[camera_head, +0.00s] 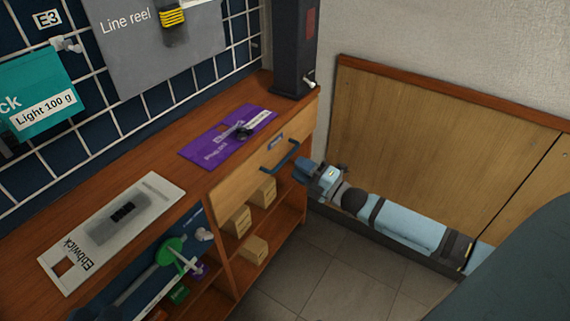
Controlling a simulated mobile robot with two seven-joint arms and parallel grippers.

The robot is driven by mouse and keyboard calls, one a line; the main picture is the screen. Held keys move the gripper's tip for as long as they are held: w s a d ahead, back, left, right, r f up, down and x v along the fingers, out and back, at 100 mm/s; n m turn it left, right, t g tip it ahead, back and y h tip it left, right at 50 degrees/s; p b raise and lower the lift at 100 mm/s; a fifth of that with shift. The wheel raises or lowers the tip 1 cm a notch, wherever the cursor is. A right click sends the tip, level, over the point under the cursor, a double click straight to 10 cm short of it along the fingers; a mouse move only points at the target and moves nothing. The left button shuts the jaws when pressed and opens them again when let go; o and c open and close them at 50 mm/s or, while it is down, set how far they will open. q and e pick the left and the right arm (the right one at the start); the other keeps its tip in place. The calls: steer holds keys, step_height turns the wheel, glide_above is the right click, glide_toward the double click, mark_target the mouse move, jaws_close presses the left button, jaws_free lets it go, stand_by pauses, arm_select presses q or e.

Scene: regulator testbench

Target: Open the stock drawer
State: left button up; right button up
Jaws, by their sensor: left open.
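The stock drawer (240,179) is a light wooden front under the right end of the bench top. It looks flush with the cabinet. My left gripper (308,172) is open, just right of and slightly below the handle. Its jaws point toward the drawer, and it appears apart from the handle. Its light blue arm reaches in from the lower right. My right gripper is not in view.
Open shelves with small cardboard boxes (263,192) lie below the drawer. A purple card (228,133) and a pale board (112,231) lie on the bench top (175,170). A dark column (295,50) stands at the far end. Tiled floor (330,270) is clear before the cabinet.

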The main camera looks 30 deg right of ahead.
mark_target(285, 158)
arm_select(q)
steer(key=shift+d+f+g+b, duration=0.1)
steer(key=shift+f+g+b, duration=0.5)
steer(key=shift+f, duration=0.65)
arm_select(e)
steer(key=shift+x, duration=2.7)
jaws_close()
